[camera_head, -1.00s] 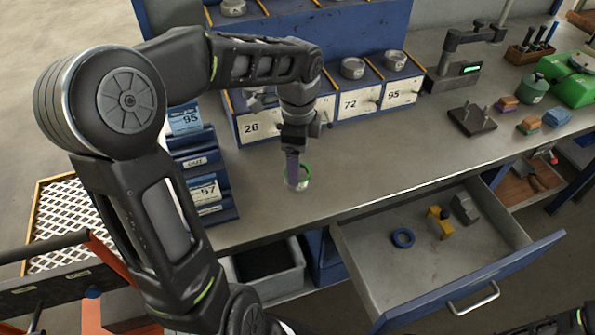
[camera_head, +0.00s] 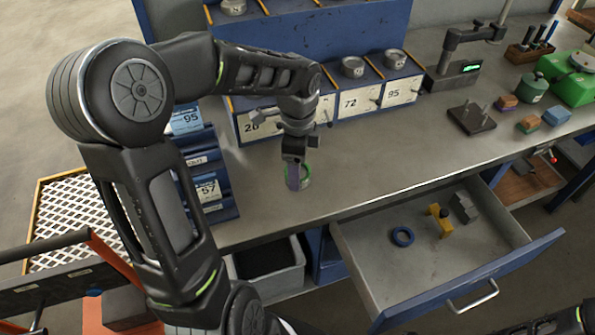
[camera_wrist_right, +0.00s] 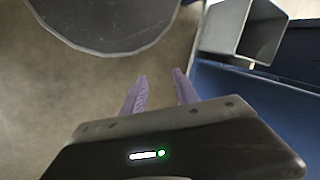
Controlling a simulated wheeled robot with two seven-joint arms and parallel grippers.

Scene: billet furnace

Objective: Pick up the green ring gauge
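The green ring gauge (camera_head: 307,175) stands on the grey workbench near its front edge, left of the open drawer. In the head view my left gripper (camera_head: 293,185) points down at it from above. A purple finger overlaps the ring's left side and hides part of it. I cannot tell whether the fingers are open or closed on it. In the right wrist view my right gripper (camera_wrist_right: 160,78) is open and empty, with a gap between its two purple fingers.
Numbered bins (camera_head: 358,104) stand behind the ring gauge. A blue rack (camera_head: 222,208) stands to its left. The bench to its right is clear.

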